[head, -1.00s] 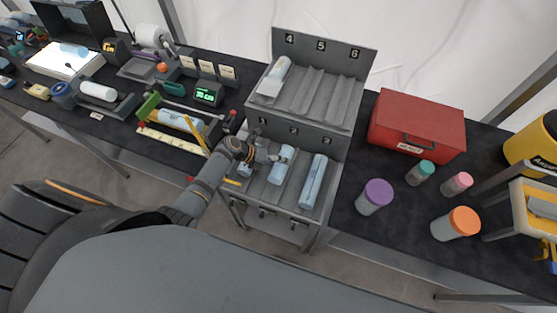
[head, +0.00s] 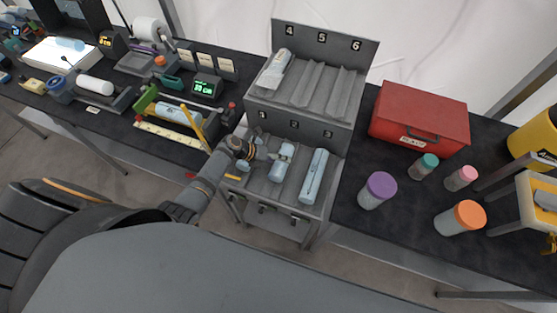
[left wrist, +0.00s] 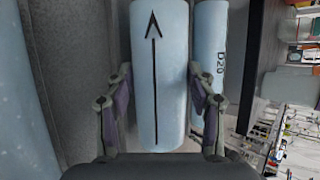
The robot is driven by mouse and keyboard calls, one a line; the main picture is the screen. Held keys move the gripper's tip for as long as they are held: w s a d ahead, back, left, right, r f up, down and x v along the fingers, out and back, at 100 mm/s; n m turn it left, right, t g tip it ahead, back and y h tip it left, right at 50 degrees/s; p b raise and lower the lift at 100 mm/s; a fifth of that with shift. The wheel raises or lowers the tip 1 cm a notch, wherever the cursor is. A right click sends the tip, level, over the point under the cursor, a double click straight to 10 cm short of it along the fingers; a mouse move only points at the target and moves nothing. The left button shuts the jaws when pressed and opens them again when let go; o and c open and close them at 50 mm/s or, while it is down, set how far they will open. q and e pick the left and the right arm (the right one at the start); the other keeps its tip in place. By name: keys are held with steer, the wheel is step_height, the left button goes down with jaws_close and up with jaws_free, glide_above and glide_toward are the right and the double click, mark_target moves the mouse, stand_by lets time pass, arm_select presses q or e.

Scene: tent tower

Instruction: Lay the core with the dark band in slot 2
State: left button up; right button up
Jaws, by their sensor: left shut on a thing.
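A pale blue core (head: 283,163) is at the middle place of the rack's lower tier, below label 2. I cannot tell whether it rests in the slot or hangs just above it. My left gripper (head: 268,157) is shut on it; in the left wrist view the fingers (left wrist: 160,100) flank a core (left wrist: 158,75) with a dark arrow along it. No dark band can be made out on it. Another pale core (head: 314,175) lies in slot 3. Slot 1 is mostly hidden by my arm. My right gripper is not in view.
A core (head: 273,72) lies in slot 4; slots 5 and 6 look empty. A core marked D20 (left wrist: 209,60) is beside the held one. A red box (head: 420,118) and lidded jars (head: 377,190) stand right of the rack. Another core (head: 178,113) sits on the bench at left.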

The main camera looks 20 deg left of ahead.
arm_select(q)
steer(key=shift+s+f, duration=0.45)
steer(key=shift+f, duration=0.1)
steer(key=o, duration=1.6)
steer(key=shift+w+f, duration=0.2)
steer(key=shift+w, duration=0.15)
steer(key=shift+a+r, duration=0.1)
steer(key=shift+r, duration=0.05)
steer(key=shift+s+r, duration=0.1)
steer(key=shift+r, duration=0.05)
